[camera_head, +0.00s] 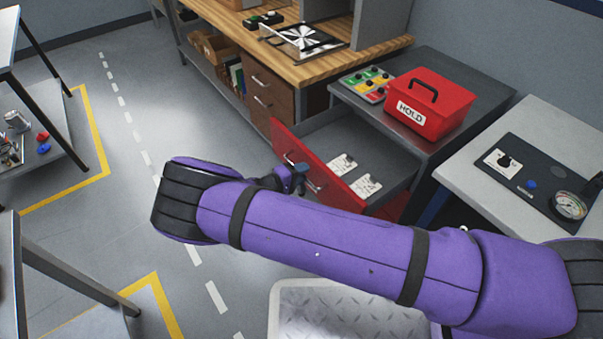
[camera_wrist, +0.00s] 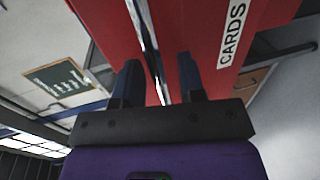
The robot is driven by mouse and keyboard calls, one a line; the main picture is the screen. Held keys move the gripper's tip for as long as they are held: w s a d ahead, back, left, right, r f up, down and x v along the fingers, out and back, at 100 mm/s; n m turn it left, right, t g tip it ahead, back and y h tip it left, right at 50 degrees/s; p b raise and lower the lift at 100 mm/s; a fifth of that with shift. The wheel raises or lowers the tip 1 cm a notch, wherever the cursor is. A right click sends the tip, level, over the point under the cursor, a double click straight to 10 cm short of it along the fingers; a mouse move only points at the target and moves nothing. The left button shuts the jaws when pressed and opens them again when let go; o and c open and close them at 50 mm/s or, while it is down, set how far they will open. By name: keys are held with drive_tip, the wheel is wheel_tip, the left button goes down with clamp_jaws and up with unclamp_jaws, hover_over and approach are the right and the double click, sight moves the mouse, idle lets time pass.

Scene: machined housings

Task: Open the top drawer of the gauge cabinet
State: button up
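The gauge cabinet (camera_head: 452,142) has a dark grey top and red drawer fronts. Its top drawer (camera_head: 330,135) stands pulled well out, with white cards (camera_head: 366,186) lying inside. The drawer's red front also fills much of the wrist view (camera_wrist: 195,35), with a white label reading CARDS. A shiny bar handle (camera_wrist: 148,42) runs along that front. My gripper (camera_wrist: 160,82) is at the handle, its two dark fingers apart on either side of the bar, with a visible gap. In the head view my gripper (camera_head: 291,178) is at the drawer front, partly hidden by my arm.
A red box marked HOLD (camera_head: 430,103) and a board with coloured patches (camera_head: 366,83) stand on the cabinet top. A wooden workbench (camera_head: 300,68) is behind left. A pale table with a gauge panel (camera_head: 535,178) is at right. Open floor (camera_head: 130,150) lies left.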

drive_tip(key=v, duration=1)
drive_tip(key=shift+s+a, duration=0.2)
drive_tip(key=shift+a, duration=0.1)
